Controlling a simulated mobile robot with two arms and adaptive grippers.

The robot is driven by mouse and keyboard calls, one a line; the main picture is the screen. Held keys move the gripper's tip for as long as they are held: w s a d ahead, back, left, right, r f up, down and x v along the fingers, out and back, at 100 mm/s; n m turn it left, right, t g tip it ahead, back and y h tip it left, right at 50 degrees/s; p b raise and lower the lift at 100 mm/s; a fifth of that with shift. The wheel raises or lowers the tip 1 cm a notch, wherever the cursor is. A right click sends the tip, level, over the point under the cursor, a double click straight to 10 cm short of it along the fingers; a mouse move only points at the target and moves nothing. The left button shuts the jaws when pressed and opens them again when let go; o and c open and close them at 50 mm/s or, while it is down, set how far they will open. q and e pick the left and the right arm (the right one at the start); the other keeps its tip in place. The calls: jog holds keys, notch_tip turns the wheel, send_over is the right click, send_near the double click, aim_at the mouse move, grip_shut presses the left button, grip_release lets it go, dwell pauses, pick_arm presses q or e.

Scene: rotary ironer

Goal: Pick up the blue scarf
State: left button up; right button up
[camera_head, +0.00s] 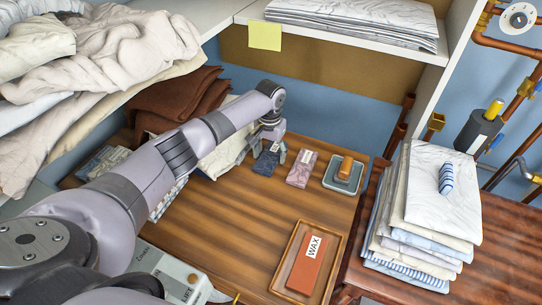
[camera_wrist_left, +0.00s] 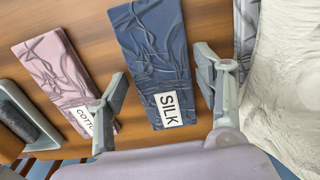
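The blue scarf (camera_head: 266,163) is a flat folded dark blue cloth on the wooden table, below my left gripper (camera_head: 269,151). In the left wrist view the scarf (camera_wrist_left: 152,48) carries a white SILK label. My left gripper's fingers are apart and empty, one on each side of the scarf's labelled end in that view. I cannot tell how high the fingertips are above the cloth. My right gripper is not in view.
A pink cloth (camera_head: 301,168) labelled COTTON lies right of the scarf, then a small tray (camera_head: 337,185) with a brown-topped block. White cloth (camera_head: 222,155) lies close on the left. A WAX tray (camera_head: 284,262) is nearer. A linen stack (camera_head: 440,200) stands far right.

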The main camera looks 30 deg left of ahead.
pick_arm(q)
jog(key=c, duration=0.7)
jog(key=shift+r, duration=0.15)
